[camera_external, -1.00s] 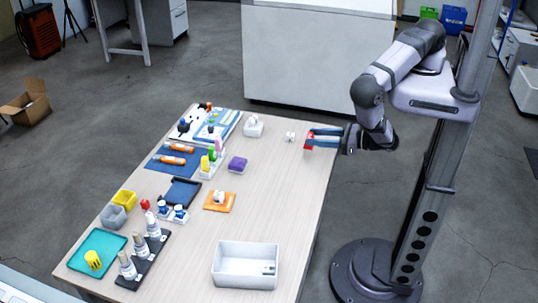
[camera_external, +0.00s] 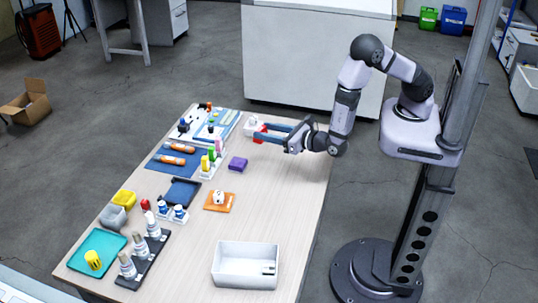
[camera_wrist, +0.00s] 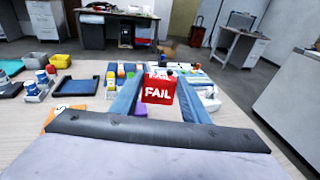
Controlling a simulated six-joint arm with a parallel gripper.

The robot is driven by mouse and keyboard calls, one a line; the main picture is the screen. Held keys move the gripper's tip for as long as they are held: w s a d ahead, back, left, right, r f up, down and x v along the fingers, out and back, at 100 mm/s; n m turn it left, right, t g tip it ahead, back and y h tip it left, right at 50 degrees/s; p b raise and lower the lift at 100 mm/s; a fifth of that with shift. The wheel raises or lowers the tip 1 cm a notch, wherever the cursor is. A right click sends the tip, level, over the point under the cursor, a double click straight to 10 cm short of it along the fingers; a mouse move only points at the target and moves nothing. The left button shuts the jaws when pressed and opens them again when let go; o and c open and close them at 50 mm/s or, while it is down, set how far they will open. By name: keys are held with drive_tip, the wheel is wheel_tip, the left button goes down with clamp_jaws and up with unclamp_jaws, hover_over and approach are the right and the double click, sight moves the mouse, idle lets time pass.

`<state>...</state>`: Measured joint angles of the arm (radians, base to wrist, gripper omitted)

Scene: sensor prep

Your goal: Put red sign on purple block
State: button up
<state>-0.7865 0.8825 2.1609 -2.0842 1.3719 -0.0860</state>
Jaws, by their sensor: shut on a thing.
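The red sign (camera_external: 258,135), with "FAIL" in white letters, is held between the fingertips of my gripper (camera_external: 266,132). In the wrist view the sign (camera_wrist: 158,91) is upright and faces the camera between the two blue fingers of my gripper (camera_wrist: 160,88). The purple block (camera_external: 238,164) lies on the table, below and left of the sign in the external view, and nothing is on it.
Close to the sign are a white holder (camera_external: 249,125) and a rack with colored tubes (camera_external: 208,169). An orange pad (camera_external: 231,208) with a small white object lies nearer the front, and a white bin (camera_external: 222,266) stands at the front. The table's right side is clear.

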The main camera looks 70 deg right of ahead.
drive_tip(key=w+r+m+g+h+b, duration=0.1)
drive_tip(key=w+r+m+h+b, duration=0.2)
drive_tip(key=w+r, duration=0.4)
drive_tip(key=n, duration=0.1)
hover_over(243, 165)
wheel_tip(243, 165, down, 6)
drive_tip(key=shift+f, duration=0.25)
drive_tip(key=shift+d+f+p, duration=0.1)
drive_tip(key=shift+f+p, duration=0.95)
drive_tip(key=shift+f, duration=3.95)
drive_tip(key=shift+f, duration=0.1)
drive_tip(key=shift+f, duration=0.1)
drive_tip(key=o, duration=1)
drive_tip(key=shift+o, duration=0.2)
drive_tip(key=shift+r, duration=0.2)
